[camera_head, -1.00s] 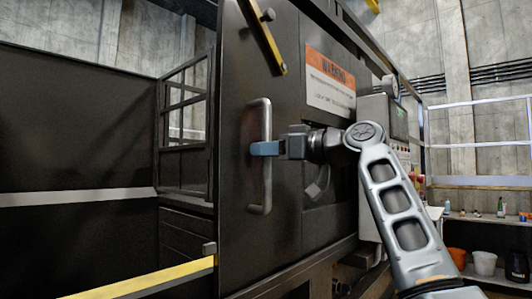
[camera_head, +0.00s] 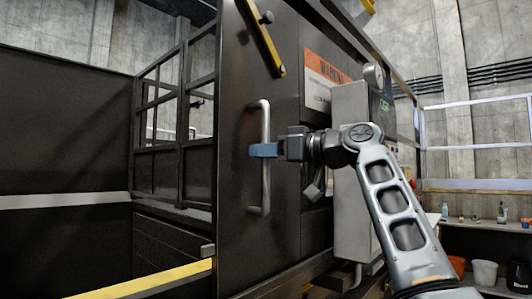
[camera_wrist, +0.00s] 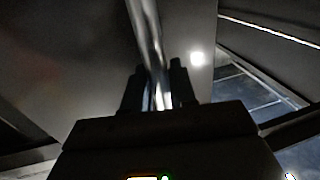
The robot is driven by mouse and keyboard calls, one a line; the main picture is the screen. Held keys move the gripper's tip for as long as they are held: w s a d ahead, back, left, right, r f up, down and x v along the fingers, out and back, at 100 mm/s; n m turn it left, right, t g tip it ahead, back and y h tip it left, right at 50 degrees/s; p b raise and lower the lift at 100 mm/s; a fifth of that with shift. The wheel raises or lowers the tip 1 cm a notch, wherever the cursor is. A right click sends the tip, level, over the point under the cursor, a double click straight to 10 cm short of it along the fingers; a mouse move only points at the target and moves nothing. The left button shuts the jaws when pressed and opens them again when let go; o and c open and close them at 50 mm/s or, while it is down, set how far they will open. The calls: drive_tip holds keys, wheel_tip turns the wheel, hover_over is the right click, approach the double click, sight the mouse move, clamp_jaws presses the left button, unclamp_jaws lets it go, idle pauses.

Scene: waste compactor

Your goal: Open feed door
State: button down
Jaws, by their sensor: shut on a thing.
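The feed door (camera_head: 235,170) is a dark panel with a vertical metal handle (camera_head: 266,195). A yellow bar (camera_head: 267,45) is fixed near its top. My gripper (camera_head: 264,150) is shut on the handle at about its middle, with blue fingertips around it. In the wrist view the handle (camera_wrist: 145,30) runs down between the two dark fingers (camera_wrist: 160,92). To the left of the door's edge, a framed opening (camera_head: 180,110) of the machine shows.
A grey control box (camera_head: 350,160) with a gauge stands right of the door, close behind my arm. A warning sign (camera_head: 322,75) is partly covered by it. A yellow rail (camera_head: 150,280) lies at lower left. A shelf with buckets (camera_head: 485,272) is at the right.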

drive_tip(key=c, duration=1.1)
unclamp_jaws()
drive_tip(key=shift+b+v, duration=1)
drive_tip(key=shift+v, duration=2.9)
drive_tip(key=shift+d, duration=0.1)
